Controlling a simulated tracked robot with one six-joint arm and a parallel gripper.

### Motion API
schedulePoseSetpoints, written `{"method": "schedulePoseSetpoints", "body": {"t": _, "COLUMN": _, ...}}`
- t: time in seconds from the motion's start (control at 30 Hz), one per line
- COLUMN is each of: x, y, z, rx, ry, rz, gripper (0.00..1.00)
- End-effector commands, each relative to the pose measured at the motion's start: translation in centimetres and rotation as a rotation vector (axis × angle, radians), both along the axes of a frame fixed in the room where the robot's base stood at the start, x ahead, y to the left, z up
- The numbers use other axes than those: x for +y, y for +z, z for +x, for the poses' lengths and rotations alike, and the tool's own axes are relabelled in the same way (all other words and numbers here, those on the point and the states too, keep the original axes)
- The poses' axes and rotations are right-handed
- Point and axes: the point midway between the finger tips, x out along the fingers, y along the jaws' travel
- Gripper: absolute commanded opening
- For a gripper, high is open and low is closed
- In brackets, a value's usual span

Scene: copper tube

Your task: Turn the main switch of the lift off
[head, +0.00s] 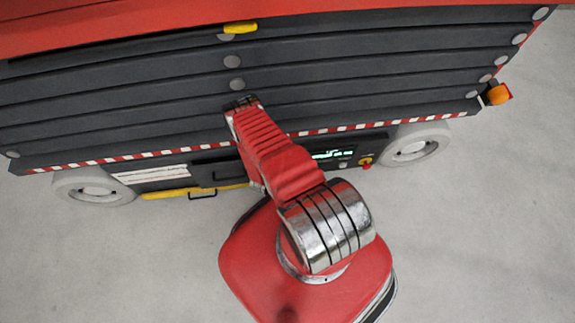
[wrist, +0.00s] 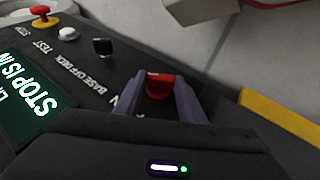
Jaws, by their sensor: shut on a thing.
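The red main switch knob (wrist: 158,87) stands on the dark control panel of the lift, in the wrist view. My gripper (wrist: 159,80) is shut on it, with one grey-purple finger on each side. The lettering beside the knob is mostly covered by a finger, so its position marks cannot be read. The lift (head: 130,105) fills the back of the head view. Its lit display (head: 325,155) shows right of my arm; in the wrist view it reads in part "STOP IS IN" (wrist: 38,100). In the head view my arm hides the gripper and knob.
A red stop button (wrist: 41,12) on yellow, a white button (wrist: 68,33) and a black key switch (wrist: 102,46) labelled "BASE OFF DECK" share the panel. A yellow bar (wrist: 280,118) lies right of the knob. Wheels (head: 415,148) flank the panel; the grey floor (head: 480,230) is clear.

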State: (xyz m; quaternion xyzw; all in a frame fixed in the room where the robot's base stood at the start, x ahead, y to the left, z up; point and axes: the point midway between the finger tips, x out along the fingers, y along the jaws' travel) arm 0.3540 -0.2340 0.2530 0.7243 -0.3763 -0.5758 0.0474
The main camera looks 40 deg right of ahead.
Motion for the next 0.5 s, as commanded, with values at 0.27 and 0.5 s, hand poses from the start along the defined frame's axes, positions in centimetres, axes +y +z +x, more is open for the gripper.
{"method": "schedulePoseSetpoints", "body": {"t": 0.27, "x": 0.19, "y": -0.09, "z": 0.12, "rx": 0.000, "ry": 0.004, "rz": 0.005, "gripper": 0.14}}
{"method": "schedulePoseSetpoints", "body": {"t": 0.5, "x": 0.28, "y": -0.20, "z": 0.40, "rx": 0.015, "ry": 0.010, "rz": -0.022, "gripper": 0.14}}
